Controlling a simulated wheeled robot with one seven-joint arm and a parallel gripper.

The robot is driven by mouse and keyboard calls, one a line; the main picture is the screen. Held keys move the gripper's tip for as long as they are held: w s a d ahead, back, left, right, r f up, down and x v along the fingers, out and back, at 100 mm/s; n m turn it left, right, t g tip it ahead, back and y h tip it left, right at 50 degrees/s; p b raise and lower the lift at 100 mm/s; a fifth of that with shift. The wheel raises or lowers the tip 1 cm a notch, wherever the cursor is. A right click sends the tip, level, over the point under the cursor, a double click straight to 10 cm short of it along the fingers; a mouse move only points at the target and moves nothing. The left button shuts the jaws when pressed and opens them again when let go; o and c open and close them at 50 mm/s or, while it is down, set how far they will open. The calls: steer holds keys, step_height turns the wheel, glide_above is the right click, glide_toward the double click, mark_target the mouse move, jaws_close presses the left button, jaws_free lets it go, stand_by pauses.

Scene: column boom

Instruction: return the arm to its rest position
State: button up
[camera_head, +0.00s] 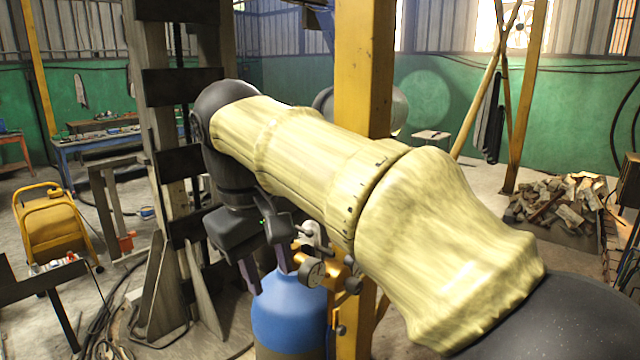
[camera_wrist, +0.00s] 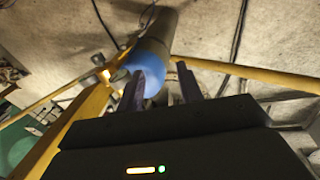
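My arm, in a pale yellow cover, crosses the head view from the lower right to the upper middle, then bends down at a dark wrist. My gripper (camera_head: 269,280) hangs below it with its fingers pointing down. It also shows in the wrist view (camera_wrist: 157,82), where the two fingers stand apart with nothing between them. The gripper is open and empty. Beside it in the head view is a blue gas cylinder (camera_head: 286,318) with a gauge and valve on top. The blue cylinder (camera_wrist: 150,58) lies beyond the fingertips in the wrist view. I cannot tell the exact gap.
A yellow post (camera_head: 364,75) stands close behind my arm. A dark steel column (camera_head: 160,150) stands left of my wrist. A yellow wheeled machine (camera_head: 52,225) is at the left, a blue table (camera_head: 85,145) behind it. A wood pile (camera_head: 560,203) lies at the right.

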steer(key=w+d+f+m+b, duration=0.2)
steer(key=d+f, duration=0.3)
steer(key=f, duration=0.5)
steer(key=w+d+f+m+b, duration=0.1)
steer(key=w+d+f+m, duration=0.1)
steer(key=d+f, duration=0.65)
steer(key=s+d+f+m+b, duration=0.1)
steer(key=s+d+f, duration=0.3)
steer(key=f, duration=0.5)
steer(key=s+d+f+m+y+b, duration=0.1)
steer(key=s+d+f+m+b, duration=0.1)
steer(key=f, duration=0.8)
steer(key=s+d+m, duration=0.1)
steer(key=d, duration=0.1)
steer(key=shift+s+d+f+m+t, duration=0.25)
steer(key=shift+s+d+m+t, duration=0.05)
steer(key=shift+s+d+t, duration=0.1)
steer(key=shift+w, duration=0.1)
